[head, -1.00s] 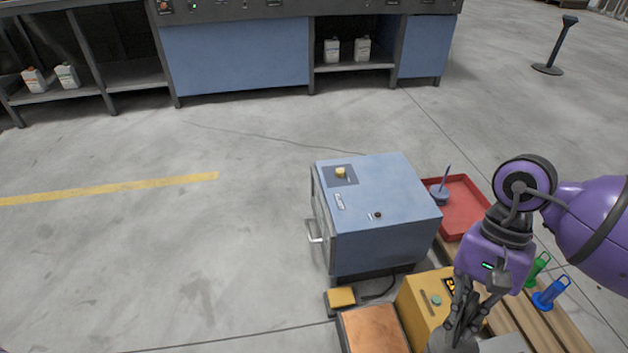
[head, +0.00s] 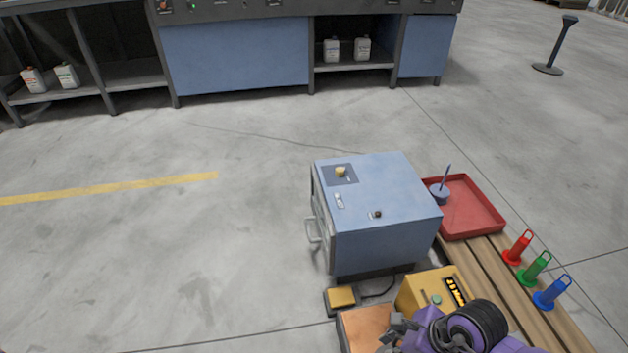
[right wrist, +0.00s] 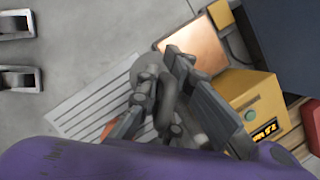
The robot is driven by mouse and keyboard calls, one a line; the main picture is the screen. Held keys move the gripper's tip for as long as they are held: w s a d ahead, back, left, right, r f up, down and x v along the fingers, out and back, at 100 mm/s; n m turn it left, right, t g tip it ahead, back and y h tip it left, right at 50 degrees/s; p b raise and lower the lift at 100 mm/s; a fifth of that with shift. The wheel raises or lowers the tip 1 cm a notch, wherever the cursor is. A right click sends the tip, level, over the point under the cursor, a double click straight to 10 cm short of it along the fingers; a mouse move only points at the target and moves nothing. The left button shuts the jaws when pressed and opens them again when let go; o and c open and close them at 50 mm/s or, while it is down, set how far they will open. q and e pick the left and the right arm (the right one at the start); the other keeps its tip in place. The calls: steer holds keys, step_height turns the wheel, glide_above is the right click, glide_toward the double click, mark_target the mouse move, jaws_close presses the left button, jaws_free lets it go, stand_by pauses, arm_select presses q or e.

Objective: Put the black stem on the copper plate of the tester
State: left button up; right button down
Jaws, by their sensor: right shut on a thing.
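In the right wrist view the copper plate (right wrist: 205,45) is at the top, beside the yellow box (right wrist: 243,98). My right gripper (right wrist: 160,72) is shut on a dark grey looped piece, which I take for the black stem (right wrist: 165,103). A rounded grey part shows behind the fingers. In the head view my right gripper (head: 392,335) is at the plate's right side, and the arm hides the stem. Whether the stem touches anything is unclear. My left gripper is out of view.
A blue cabinet (head: 385,215) stands behind the tester, with a yellow pedal (head: 342,298) by its foot. A red tray (head: 470,215) holds a blue-grey stem. Red (head: 518,248), green (head: 535,268) and blue (head: 551,292) stems stand on wooden slats. Floor at left is clear.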

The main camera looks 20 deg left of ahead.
arm_select(q)
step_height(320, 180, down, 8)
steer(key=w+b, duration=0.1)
steer(key=b, duration=0.8)
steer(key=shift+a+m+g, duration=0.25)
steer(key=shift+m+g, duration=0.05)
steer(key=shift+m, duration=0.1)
arm_select(e)
steer(key=w+a+f, duration=0.5)
steer(key=w+f, duration=0.7)
steer(key=shift+w+f, duration=0.35)
steer(key=shift+f, duration=0.15)
steer(key=c, duration=1.9)
jaws_free()
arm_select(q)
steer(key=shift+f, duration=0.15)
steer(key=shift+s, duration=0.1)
